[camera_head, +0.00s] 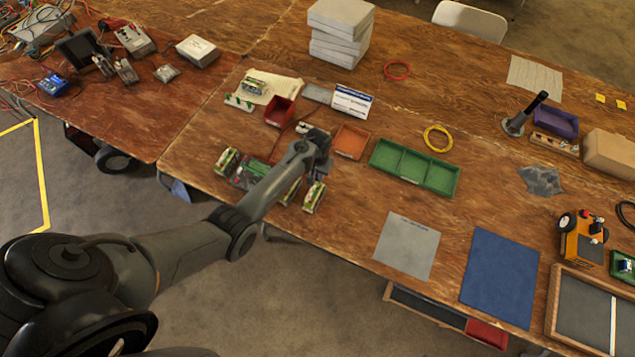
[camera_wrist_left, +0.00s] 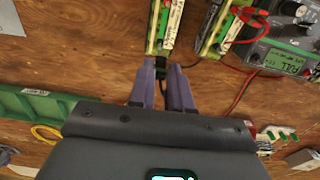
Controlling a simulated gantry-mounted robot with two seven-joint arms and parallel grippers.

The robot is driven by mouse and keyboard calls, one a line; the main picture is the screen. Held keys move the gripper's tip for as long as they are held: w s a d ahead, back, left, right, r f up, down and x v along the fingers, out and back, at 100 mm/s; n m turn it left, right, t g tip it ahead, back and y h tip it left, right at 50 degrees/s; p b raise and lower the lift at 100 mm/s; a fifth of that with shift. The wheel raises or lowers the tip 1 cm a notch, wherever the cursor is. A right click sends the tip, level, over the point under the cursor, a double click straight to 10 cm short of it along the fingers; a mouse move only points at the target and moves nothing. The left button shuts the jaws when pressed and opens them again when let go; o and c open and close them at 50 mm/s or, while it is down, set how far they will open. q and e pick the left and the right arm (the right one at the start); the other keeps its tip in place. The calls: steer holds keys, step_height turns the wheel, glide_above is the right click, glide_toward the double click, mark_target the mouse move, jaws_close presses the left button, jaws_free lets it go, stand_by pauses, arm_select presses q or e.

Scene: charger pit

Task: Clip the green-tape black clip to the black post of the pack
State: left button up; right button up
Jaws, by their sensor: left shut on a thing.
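My left gripper (camera_head: 320,176) reaches over the table to the far end of a green-and-cream battery pack (camera_head: 313,197). In the left wrist view, the purple fingers of my left gripper (camera_wrist_left: 166,82) are shut on a small black clip (camera_wrist_left: 161,68), mostly hidden between them. The clip is right at the end of the pack (camera_wrist_left: 166,28). I cannot tell whether it is around the black post or only beside it. The green tape is not clear. My right gripper is not in view.
A second pack (camera_wrist_left: 218,30) lies close beside, and the charger (camera_wrist_left: 280,58) reading FULL has red leads. A green tray (camera_head: 415,167) and an orange bin (camera_head: 350,141) stand near the gripper. Another pack (camera_head: 227,162) lies left of the charger.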

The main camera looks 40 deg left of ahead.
arm_select(q)
step_height(320, 180, up, 4)
steer(key=p, duration=0.3)
steer(key=s+a+p, duration=0.3)
steer(key=s+a, duration=0.1)
steer(key=a, duration=0.5)
steer(key=shift+f, duration=0.35)
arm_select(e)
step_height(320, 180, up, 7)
arm_select(q)
steer(key=shift+a+f, duration=0.1)
steer(key=shift+f, duration=0.15)
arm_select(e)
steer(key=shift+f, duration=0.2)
arm_select(q)
steer(key=shift+f+b, duration=2.1)
steer(key=shift+f, duration=0.3)
steer(key=shift+f+b, duration=0.75)
steer(key=shift+f, duration=0.2)
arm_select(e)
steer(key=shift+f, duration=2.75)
